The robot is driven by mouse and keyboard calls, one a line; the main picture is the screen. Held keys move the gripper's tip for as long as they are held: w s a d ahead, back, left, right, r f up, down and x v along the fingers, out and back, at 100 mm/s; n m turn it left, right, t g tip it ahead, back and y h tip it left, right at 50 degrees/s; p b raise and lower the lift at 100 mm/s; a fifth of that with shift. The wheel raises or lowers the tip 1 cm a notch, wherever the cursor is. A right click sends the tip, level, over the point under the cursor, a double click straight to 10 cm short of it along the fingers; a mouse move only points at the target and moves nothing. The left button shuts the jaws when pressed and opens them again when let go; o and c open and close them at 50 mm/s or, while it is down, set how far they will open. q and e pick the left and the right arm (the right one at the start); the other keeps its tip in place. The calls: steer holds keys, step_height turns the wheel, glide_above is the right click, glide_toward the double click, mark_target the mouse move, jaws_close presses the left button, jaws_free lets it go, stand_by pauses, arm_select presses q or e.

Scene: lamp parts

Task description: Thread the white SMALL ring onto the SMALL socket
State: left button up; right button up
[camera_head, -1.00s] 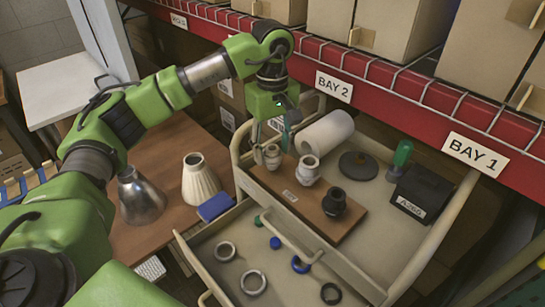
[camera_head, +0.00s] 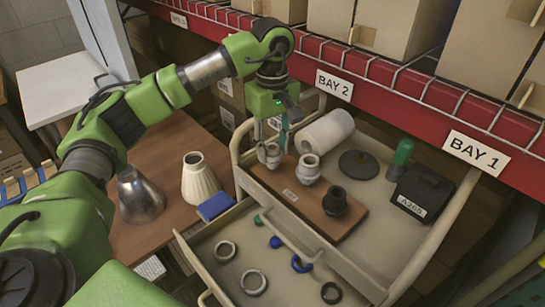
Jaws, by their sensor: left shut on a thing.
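My left gripper (camera_head: 271,154) points down at the far left end of the brown board, with its fingers on both sides of the small pale socket (camera_head: 270,162). It is shut on a small pale piece at the socket's top, which looks like the white SMALL ring; the fingers largely hide it. I cannot tell how far the ring sits around the socket. A larger white socket (camera_head: 308,168) and a black socket (camera_head: 335,201) stand upright on the same board (camera_head: 290,200). My right gripper is not in view.
A white roll (camera_head: 325,132), dark disc (camera_head: 358,164), green-topped bottle (camera_head: 401,155) and black box (camera_head: 420,195) stand behind the board. Red shelving (camera_head: 400,85) runs close behind.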

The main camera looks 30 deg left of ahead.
arm_select(q)
steer(key=m, duration=0.4)
steer(key=shift+f, duration=0.1)
steer(key=shift+m+b, duration=0.35)
steer(key=shift+m, duration=0.75)
steer(key=m, duration=0.5)
steer(key=shift+m, duration=0.4)
steer(key=o, duration=1.4)
steer(key=shift+m, duration=0.3)
